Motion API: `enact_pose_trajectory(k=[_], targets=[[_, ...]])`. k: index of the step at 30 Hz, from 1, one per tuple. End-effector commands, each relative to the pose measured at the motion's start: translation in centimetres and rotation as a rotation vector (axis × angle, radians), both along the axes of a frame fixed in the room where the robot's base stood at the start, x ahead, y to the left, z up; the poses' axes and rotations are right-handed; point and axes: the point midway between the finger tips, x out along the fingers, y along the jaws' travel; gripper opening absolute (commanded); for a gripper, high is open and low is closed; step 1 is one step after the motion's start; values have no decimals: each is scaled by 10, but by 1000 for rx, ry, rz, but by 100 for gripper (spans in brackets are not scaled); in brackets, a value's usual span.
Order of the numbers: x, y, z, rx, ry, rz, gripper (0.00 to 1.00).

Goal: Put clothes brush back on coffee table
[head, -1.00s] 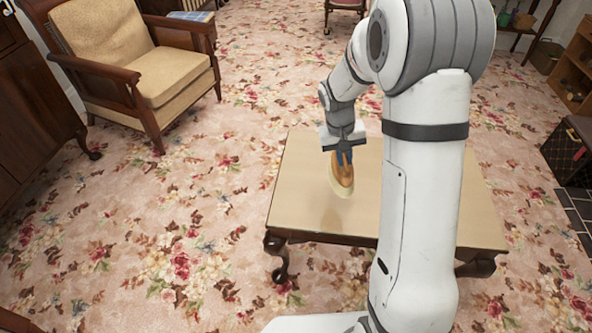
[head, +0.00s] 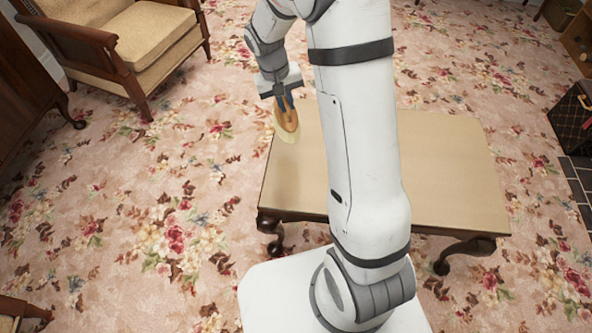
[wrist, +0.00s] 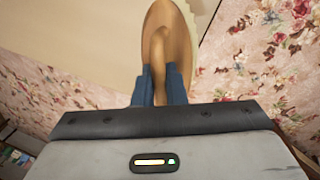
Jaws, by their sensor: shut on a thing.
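The clothes brush (head: 286,122) has a brown wooden back and a pale bristle edge. My gripper (head: 285,103) is shut on it and holds it near the far left edge of the coffee table (head: 450,165). In the wrist view the blue fingers (wrist: 160,85) close on the narrow brown ridge of the brush (wrist: 165,40). The table's pale top (wrist: 75,40) lies behind and to the left of the brush there. I cannot tell the exact gap between brush and table. My arm hides the middle of the tabletop.
The visible tabletop is bare. A cushioned wooden armchair (head: 140,45) stands at the upper left. A dark patterned case (head: 572,120) stands at the right by dark tiles (head: 580,180). Floral carpet (head: 150,200) is open to the left of the table.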

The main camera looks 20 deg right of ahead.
Motion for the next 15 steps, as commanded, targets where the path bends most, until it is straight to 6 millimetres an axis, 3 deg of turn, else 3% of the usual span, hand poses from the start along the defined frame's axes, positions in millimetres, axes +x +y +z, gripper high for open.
enact_pose_trajectory(k=[5, 12, 15], targets=[[-18, 3, -14, 3, -2, -73, 0], [-69, 5, -36, 3, -2, -307, 0], [-81, 5, -41, 1, -1, -363, 0]])
